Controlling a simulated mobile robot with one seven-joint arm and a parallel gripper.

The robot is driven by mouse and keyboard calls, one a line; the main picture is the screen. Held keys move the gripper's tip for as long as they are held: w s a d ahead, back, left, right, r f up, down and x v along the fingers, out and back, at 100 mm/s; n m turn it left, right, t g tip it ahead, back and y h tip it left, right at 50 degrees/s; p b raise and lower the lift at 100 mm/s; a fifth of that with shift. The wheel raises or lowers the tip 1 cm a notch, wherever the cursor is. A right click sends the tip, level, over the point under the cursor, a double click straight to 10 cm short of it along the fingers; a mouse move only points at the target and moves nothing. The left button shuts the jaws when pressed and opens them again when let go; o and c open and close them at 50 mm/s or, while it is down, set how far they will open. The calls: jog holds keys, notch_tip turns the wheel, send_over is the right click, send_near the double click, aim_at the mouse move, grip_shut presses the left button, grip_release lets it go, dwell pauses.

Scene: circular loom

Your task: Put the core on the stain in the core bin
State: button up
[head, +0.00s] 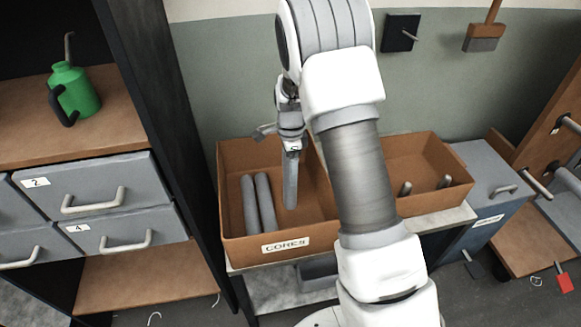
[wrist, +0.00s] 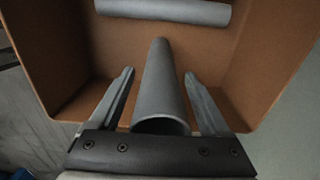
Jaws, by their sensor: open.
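The core bin (head: 236,246) is an open brown box labelled CORES. A grey core (head: 291,182) hangs or stands upright over its right part, directly below my gripper (head: 290,146). In the wrist view my gripper (wrist: 160,76) is open, and this core (wrist: 162,85) lies between its spread fingers with a gap on both sides. Its hollow near end faces the camera. I cannot tell whether its far end touches the bin floor. Two more grey cores (head: 258,204) lie side by side in the bin's left part. No stain shows.
A second brown box (head: 425,150) with small grey pieces stands to the right, behind my arm. A dark shelf with drawers (head: 92,190) and a green oil can (head: 73,92) is at the left. A grey-blue cabinet (head: 485,200) stands at the right.

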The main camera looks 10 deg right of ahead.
jog(key=s+r+n+t+p, duration=0.1)
jog(key=s+r+n, duration=0.1)
jog(key=r, duration=0.8)
jog(key=s+r+n+p, duration=0.1)
jog(key=s+r, duration=0.2)
jog(key=r, duration=0.7)
jog(key=s+r+n+t, duration=0.2)
jog(key=s+r+n, duration=0.2)
jog(key=s+n, duration=0.3)
jog(key=s+r+n+t, duration=0.2)
jog(key=s+r+n, duration=0.3)
jog(key=s, duration=1.1)
jog(key=d+n, duration=0.1)
jog(key=n, duration=0.2)
jog(key=shift+s+t, duration=0.2)
jog(key=shift+t, duration=0.1)
